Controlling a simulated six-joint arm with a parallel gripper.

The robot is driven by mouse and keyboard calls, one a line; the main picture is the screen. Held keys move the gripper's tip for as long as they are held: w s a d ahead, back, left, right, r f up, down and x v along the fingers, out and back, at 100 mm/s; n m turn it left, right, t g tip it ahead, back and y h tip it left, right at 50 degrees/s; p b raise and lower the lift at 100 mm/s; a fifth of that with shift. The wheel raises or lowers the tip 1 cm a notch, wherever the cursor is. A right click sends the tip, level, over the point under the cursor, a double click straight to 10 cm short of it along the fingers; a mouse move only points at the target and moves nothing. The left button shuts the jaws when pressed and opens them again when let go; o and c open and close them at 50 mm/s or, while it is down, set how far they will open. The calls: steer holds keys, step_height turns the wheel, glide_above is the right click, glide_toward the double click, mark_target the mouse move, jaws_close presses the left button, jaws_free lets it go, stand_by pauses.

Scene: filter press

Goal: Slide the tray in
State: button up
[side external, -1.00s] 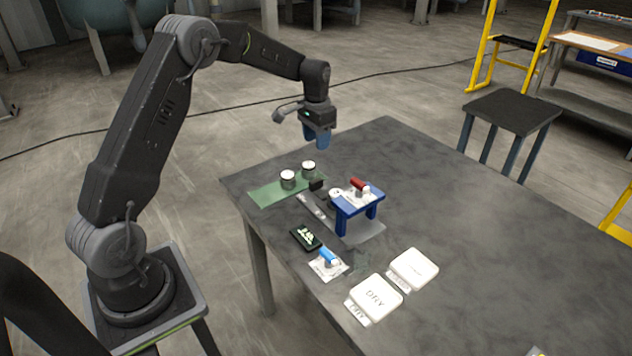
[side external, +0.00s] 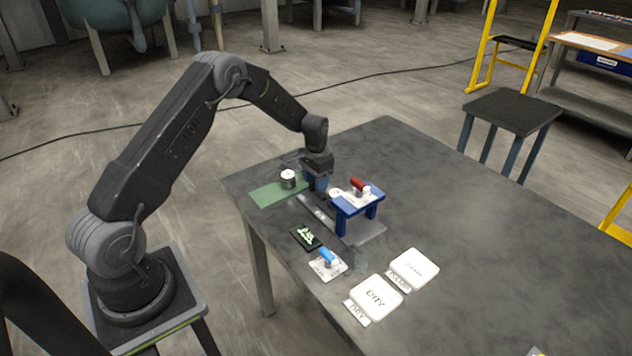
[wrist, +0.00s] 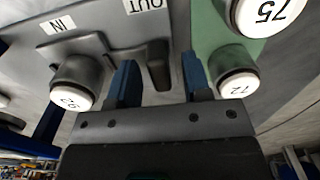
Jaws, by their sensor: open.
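The press has a grey base plate (wrist: 85,45) with IN and OUT labels in the wrist view. A dark upright handle (wrist: 158,72) stands at the OUT side, joined to a dark tray piece that is partly hidden. My gripper (wrist: 158,60) is open, its blue fingers on either side of the handle, with visible gaps. A dark, white-topped cylinder (wrist: 74,84) stands left of the fingers. In the side view my gripper (side external: 318,186) is low at the left end of the press, beside its blue stand (side external: 357,204), and hides the handle.
A green mat (side external: 268,196) holds white-topped cylinders, marked 75 (wrist: 262,14) and 72 (wrist: 237,84), close to the right finger. A black display (side external: 305,237), a blue-handled piece (side external: 327,262) and DRY (side external: 376,297) and second white pads (side external: 414,268) lie nearer.

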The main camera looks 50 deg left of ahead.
steer(key=shift+f, duration=0.25)
jaws_close()
stand_by(0.3)
